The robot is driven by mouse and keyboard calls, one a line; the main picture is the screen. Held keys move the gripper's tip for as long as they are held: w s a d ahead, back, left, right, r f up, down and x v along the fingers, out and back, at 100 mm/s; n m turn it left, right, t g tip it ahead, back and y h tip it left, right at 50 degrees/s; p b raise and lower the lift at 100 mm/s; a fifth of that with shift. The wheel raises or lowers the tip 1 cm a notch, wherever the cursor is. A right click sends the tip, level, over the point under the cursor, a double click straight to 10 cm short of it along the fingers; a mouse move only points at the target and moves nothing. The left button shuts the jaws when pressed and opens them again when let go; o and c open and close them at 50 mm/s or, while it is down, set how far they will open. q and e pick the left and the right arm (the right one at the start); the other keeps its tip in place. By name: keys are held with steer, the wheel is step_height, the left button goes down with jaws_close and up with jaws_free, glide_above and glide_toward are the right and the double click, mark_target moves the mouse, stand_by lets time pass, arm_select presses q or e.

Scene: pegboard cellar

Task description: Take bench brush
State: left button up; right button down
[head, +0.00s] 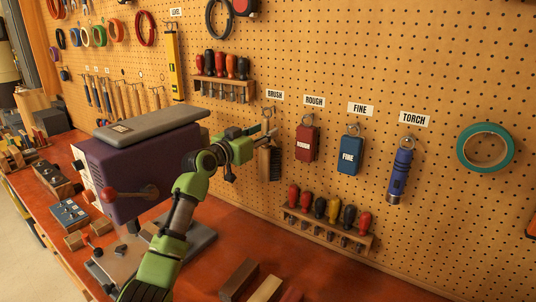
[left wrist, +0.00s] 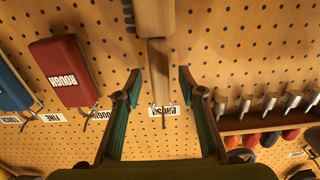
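The bench brush hangs on the pegboard under the BRUSH label (head: 275,94). In the head view its wooden body and dark bristles (head: 272,164) show just beyond my left gripper (head: 261,138), which hides part of the handle. In the left wrist view, which is upside down, the pale wooden handle (left wrist: 158,62) runs between the two fingertips of my left gripper (left wrist: 159,74). The fingers are open, with a gap on both sides of the handle. The brush's wider body (left wrist: 153,16) is at the top. My right gripper is in neither view.
A red ROUGH block (head: 306,143) and a blue FINE block (head: 349,155) hang to the right. A screwdriver rack (head: 225,82) is above left, another (head: 327,229) below right.

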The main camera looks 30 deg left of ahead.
arm_select(q)
steer(key=shift+w, duration=0.25)
jaws_close()
steer(key=shift+r, duration=0.1)
